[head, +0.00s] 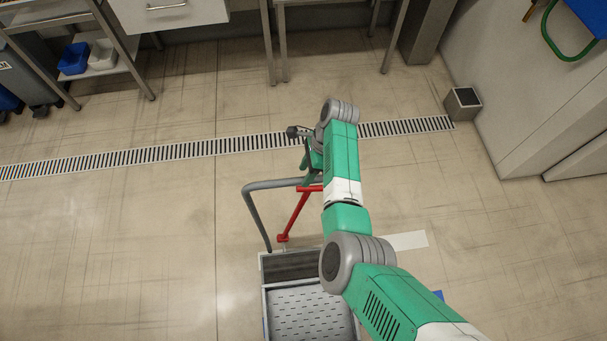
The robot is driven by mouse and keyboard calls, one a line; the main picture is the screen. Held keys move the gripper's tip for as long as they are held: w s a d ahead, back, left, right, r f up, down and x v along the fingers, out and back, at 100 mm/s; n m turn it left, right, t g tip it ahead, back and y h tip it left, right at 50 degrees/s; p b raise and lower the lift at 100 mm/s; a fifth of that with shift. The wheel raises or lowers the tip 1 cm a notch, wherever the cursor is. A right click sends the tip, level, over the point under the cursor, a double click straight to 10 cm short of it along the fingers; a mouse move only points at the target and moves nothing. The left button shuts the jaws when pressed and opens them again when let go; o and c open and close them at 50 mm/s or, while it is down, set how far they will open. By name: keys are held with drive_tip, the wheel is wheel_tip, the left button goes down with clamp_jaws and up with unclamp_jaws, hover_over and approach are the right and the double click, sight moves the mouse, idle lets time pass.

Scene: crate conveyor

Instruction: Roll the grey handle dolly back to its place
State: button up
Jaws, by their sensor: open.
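A red bar (297,215) slants up beside the grey handle, with a short crosspiece on top. My gripper (308,178) is open above the handle's top bar, close to the red crosspiece. My arm hides the right part of the handle and crate. I cannot tell whether the gripper touches the handle.
A slotted floor drain (150,155) crosses behind the dolly. A small bin (463,103) stands by the right wall. Shelving with blue and white bins (73,58) is upper left. The left floor is clear.

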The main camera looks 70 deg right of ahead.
drive_tip(key=shift+x, duration=1.2)
clamp_jaws()
drive_tip(key=shift+r, duration=0.1)
